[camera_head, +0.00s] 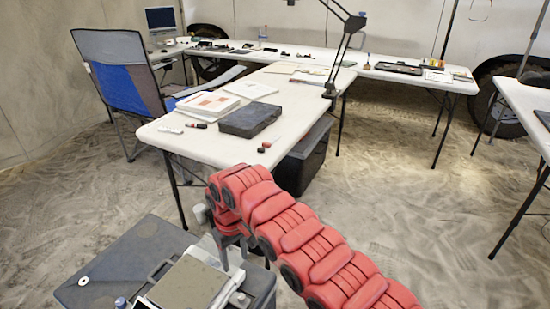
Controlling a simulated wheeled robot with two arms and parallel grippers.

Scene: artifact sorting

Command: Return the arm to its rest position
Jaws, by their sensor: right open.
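My right arm, red and segmented, comes in from the bottom right and bends down at its far end. My right gripper (232,252) hangs below that bend, open, above a metallic device (187,285) on a dark case (118,262). I see nothing held between its fingers, though the arm partly hides them. My left arm and gripper are not in view.
A white table (215,150) beyond the arm carries a dark box (250,119), papers (207,103) and small items. A blue folding chair (125,80) stands at left. Black crates (303,160) sit under the table. Sandy floor at right (400,220) is clear.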

